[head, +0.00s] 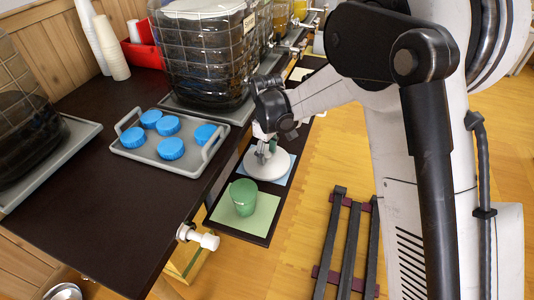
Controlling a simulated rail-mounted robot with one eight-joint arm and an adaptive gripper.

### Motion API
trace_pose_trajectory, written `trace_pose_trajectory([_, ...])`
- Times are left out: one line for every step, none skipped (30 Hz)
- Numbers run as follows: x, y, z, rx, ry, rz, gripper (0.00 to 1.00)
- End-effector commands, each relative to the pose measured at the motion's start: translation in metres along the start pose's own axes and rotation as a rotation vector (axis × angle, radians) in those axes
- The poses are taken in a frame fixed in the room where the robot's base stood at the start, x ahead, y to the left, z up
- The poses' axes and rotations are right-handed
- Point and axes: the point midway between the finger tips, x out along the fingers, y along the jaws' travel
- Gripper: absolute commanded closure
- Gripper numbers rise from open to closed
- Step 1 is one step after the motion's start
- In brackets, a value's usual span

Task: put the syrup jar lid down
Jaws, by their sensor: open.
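A round whitish lid-like disc (281,165), apparently the syrup jar lid, is at the light blue mat (291,176) on the dark low shelf. My gripper (267,150) is directly above it, pointing down, with its fingers open around the middle of the disc. The fingers partly hide the disc's centre, and I cannot tell whether they touch it. The disc looks level and seems to rest on the mat.
A green cup (244,197) stands on a pale green mat (262,215) nearby. A grey tray (134,150) with several blue caps (171,148) is on the dark counter (110,225). A caged dark jar (203,65) stands behind. A white tap (200,237) juts from the counter edge.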

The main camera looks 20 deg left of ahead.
Motion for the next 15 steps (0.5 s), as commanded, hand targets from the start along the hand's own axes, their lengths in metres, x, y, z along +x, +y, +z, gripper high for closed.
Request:
trace_pose_trajectory([-0.009, 0.000, 0.000, 0.000, 0.000, 0.000, 0.56])
trace_pose_trajectory([-0.014, 0.000, 0.000, 0.000, 0.000, 0.000, 0.56])
trace_pose_trajectory([-0.021, 0.000, 0.000, 0.000, 0.000, 0.000, 0.56])
trace_pose_trajectory([-0.027, 0.000, 0.000, 0.000, 0.000, 0.000, 0.56])
trace_pose_trajectory([-0.033, 0.000, 0.000, 0.000, 0.000, 0.000, 0.56])
trace_pose_trajectory([-0.042, 0.000, 0.000, 0.000, 0.000, 0.000, 0.56])
trace_pose_trajectory([-0.049, 0.000, 0.000, 0.000, 0.000, 0.000, 0.56])
trace_pose_trajectory([-0.055, 0.000, 0.000, 0.000, 0.000, 0.000, 0.56])
trace_pose_trajectory([-0.063, 0.000, 0.000, 0.000, 0.000, 0.000, 0.56])
trace_pose_trajectory([-0.069, 0.000, 0.000, 0.000, 0.000, 0.000, 0.56])
trace_pose_trajectory([-0.074, 0.000, 0.000, 0.000, 0.000, 0.000, 0.56])
trace_pose_trajectory([-0.082, 0.000, 0.000, 0.000, 0.000, 0.000, 0.56])
trace_pose_trajectory([-0.087, 0.000, 0.000, 0.000, 0.000, 0.000, 0.56])
trace_pose_trajectory([-0.091, 0.000, 0.000, 0.000, 0.000, 0.000, 0.56])
trace_pose_trajectory([-0.096, 0.000, 0.000, 0.000, 0.000, 0.000, 0.56])
